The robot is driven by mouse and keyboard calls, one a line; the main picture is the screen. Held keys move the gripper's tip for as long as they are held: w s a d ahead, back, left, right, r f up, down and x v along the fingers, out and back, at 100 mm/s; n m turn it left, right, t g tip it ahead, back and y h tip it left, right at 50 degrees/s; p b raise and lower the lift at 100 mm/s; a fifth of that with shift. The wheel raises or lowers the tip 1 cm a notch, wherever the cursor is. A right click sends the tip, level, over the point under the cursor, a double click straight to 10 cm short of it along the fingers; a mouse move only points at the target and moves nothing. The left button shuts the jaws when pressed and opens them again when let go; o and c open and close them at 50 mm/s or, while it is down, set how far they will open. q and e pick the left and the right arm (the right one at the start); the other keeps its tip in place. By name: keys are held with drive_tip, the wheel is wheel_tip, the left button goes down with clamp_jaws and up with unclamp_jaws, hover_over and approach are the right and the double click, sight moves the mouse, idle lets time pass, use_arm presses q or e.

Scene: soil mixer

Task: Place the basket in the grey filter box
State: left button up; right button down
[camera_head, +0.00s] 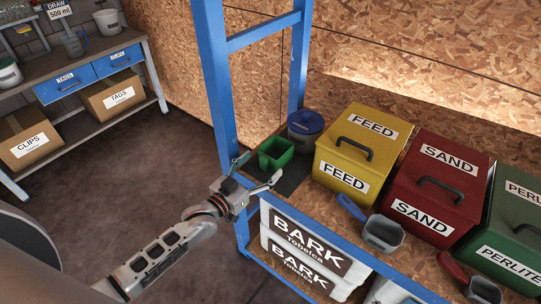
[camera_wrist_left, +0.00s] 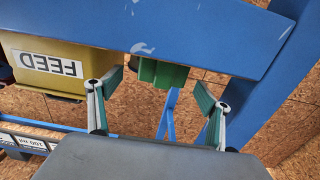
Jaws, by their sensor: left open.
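A small green open-topped container (camera_head: 275,153), likely the basket, stands on a dark mat at the left end of the wooden shelf. My left gripper (camera_head: 259,168) is open and empty in front of it, at the shelf's blue front frame, with its fingers spread toward it. In the left wrist view the green container (camera_wrist_left: 163,73) shows beyond the fingers, partly hidden by a blue beam. The left gripper's fingers (camera_wrist_left: 157,92) stand wide apart there, with nothing between them. I cannot make out a grey filter box in either view. My right gripper is out of view.
A blue beam (camera_wrist_left: 180,30) crosses close in front of the gripper. A blue post (camera_head: 216,85) rises beside the shelf. A blue lidded tub (camera_head: 305,128), a yellow FEED box (camera_head: 352,150) and a red SAND box (camera_head: 432,185) stand to the right. Open floor lies left.

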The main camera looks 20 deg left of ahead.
sight(273, 153)
use_arm(q)
drive_tip(key=x, duration=0.6)
drive_tip(key=shift+w+a+r, duration=0.1)
drive_tip(key=shift+w, duration=0.3)
drive_tip(key=c, duration=1.3)
drive_tip(key=shift+r, duration=0.1)
